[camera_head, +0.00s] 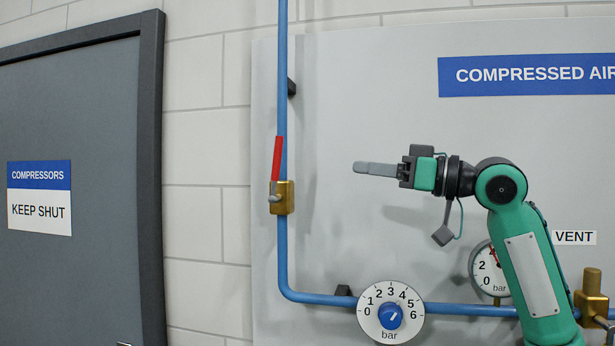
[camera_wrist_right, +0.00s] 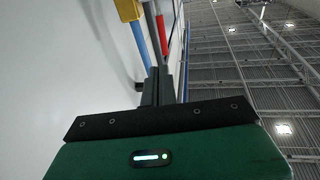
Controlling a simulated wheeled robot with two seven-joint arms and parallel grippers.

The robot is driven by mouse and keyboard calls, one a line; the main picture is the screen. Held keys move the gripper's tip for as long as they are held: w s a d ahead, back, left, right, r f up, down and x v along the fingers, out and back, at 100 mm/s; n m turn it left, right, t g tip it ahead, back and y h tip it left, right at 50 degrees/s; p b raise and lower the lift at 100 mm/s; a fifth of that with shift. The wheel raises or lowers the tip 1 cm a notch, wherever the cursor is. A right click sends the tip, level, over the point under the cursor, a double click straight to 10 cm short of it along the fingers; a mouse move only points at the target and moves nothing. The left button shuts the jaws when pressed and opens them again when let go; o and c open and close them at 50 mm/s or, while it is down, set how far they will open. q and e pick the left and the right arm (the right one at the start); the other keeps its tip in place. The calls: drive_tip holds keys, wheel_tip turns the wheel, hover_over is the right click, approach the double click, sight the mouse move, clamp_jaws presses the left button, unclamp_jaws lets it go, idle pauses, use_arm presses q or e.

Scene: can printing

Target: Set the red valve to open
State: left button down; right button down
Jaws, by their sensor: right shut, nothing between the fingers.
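The red valve is a brass body (camera_head: 283,200) on the blue vertical pipe with a red lever (camera_head: 277,158). The lever points up, nearly in line with the pipe, its top leaning very slightly right. My right gripper (camera_head: 357,168) is shut and empty, to the right of the lever and apart from it, its fingers pointing left at about the lever's height. In the right wrist view the red lever (camera_wrist_right: 161,35) and the brass body (camera_wrist_right: 129,10) show beyond the fingers. My left gripper is not in view.
A blue pipe (camera_head: 282,90) runs down the grey panel and bends right. A dial with a blue knob (camera_head: 390,313) sits low on it. A second gauge (camera_head: 489,270), partly behind my right arm, and a brass fitting (camera_head: 591,300) near the VENT label are at right. A grey door (camera_head: 80,265) is at left.

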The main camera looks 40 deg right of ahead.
sight(278, 169)
drive_tip(key=p+x, duration=0.8)
drive_tip(key=x, duration=0.5)
drive_tip(key=shift+w+a, duration=0.2)
drive_tip(key=shift+a, duration=0.3)
drive_tip(key=shift+r, duration=0.15)
